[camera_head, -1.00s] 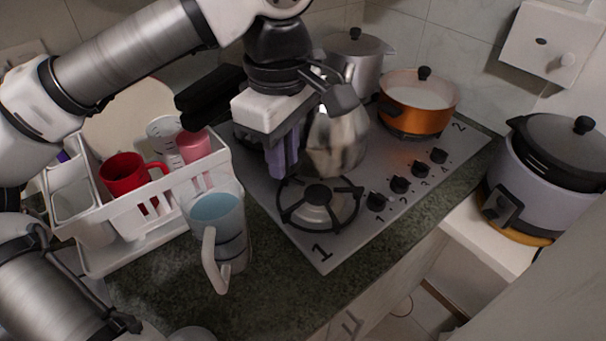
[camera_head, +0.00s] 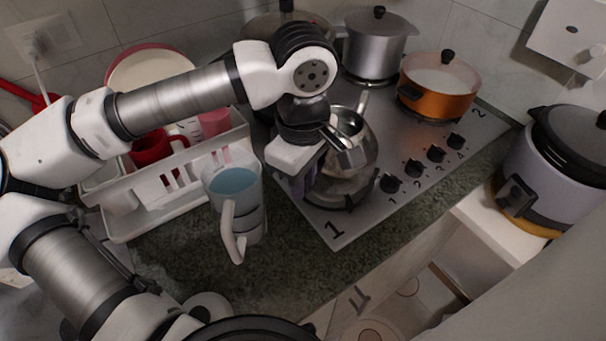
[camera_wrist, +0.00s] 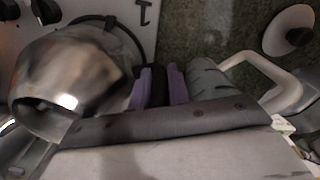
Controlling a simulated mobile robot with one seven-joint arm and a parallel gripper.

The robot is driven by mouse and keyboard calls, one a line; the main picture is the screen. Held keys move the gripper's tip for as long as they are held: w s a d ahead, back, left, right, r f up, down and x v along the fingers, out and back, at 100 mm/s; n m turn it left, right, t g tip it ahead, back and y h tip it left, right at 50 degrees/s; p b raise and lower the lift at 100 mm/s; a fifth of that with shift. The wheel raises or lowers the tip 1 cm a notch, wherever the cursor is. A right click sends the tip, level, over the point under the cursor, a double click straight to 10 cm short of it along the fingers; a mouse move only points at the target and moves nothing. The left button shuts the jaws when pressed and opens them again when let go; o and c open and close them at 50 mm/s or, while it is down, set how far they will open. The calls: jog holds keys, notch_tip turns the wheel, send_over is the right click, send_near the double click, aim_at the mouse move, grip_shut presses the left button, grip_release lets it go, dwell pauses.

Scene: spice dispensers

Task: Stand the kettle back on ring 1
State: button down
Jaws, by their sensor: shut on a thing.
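The shiny metal kettle (camera_head: 352,163) is over ring 1 (camera_head: 350,203), beside the "1" mark on the hob. It hides most of that ring; I cannot tell whether its base touches the grate. In the wrist view the kettle (camera_wrist: 75,75) fills the left side, with part of the ring's dark edge (camera_wrist: 146,42) showing beyond it. My gripper (camera_head: 304,180) is at the kettle's left side. Its purple fingers (camera_wrist: 158,86) are shut on a dark part between them, which looks like the kettle's handle.
A jug of blue liquid (camera_head: 238,200) stands close left of my gripper. A white dish rack (camera_head: 185,205) is behind it. An orange pot (camera_head: 438,90) sits on ring 2, and a steel pot (camera_head: 375,50) stands at the back. Control knobs (camera_head: 413,168) line the hob's right side.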

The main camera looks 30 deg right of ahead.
jog(key=shift+f+b, duration=0.6)
jog(key=shift+b, duration=0.25)
jog(key=c, duration=1.3)
grip_release()
jog(key=shift+r, duration=0.1)
jog(key=shift+r+p, duration=0.95)
jog(key=shift+p, duration=0.25)
notch_tip(320, 180, up, 11)
jog(key=b, duration=0.3)
jog(key=shift+r, duration=0.1)
